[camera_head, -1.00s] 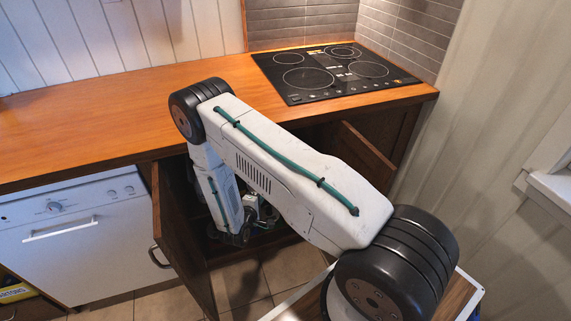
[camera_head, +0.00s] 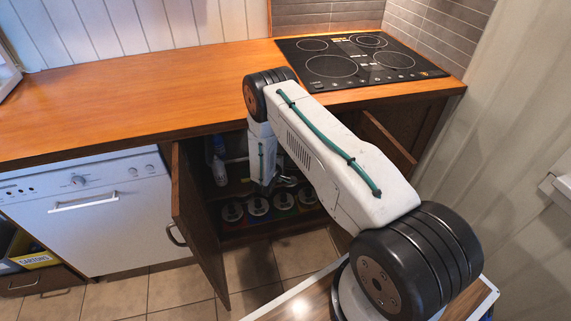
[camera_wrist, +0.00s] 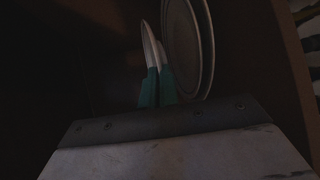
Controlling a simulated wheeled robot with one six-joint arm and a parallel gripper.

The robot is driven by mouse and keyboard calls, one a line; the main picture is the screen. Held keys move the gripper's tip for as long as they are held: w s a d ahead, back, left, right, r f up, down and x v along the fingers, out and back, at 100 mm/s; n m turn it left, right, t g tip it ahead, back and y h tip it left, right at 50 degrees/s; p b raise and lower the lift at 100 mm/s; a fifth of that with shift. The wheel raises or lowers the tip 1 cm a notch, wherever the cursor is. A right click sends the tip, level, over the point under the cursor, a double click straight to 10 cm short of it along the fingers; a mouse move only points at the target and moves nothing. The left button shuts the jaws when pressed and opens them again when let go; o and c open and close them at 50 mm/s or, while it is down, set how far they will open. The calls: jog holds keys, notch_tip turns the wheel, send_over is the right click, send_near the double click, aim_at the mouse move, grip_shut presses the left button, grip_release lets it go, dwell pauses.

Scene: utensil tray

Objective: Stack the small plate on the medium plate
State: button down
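In the wrist view two round greyish plates show upright in the picture, one overlapping the other: a front plate (camera_wrist: 180,50) and a second plate (camera_wrist: 208,50) whose rim shows behind it at right. I cannot tell which is the small or the medium one. My gripper (camera_wrist: 154,40) has teal finger bases and pale tips close together, just left of the front plate's edge. The dark view does not show whether the fingers hold the plate's rim. In the head view my gripper (camera_head: 286,181) is partly hidden by my arm, inside the open cabinet; the plates cannot be made out there.
The cabinet's left door (camera_head: 197,225) and right door (camera_head: 388,145) stand open around my arm. Several round-topped items (camera_head: 258,206) line the cabinet floor, with a white bottle (camera_head: 220,172) at left. The wooden counter (camera_head: 150,100) and black cooktop (camera_head: 350,62) are above.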

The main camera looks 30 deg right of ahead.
jog(key=shift+f, duration=1.3)
jog(key=shift+a+f, duration=0.1)
jog(key=shift+f, duration=0.5)
jog(key=c, duration=1.9)
grip_release()
jog(key=shift+c, duration=0.2)
jog(key=shift+r, duration=0.2)
jog(key=v, duration=1.2)
jog(key=shift+r, duration=0.4)
jog(key=shift+s, duration=0.1)
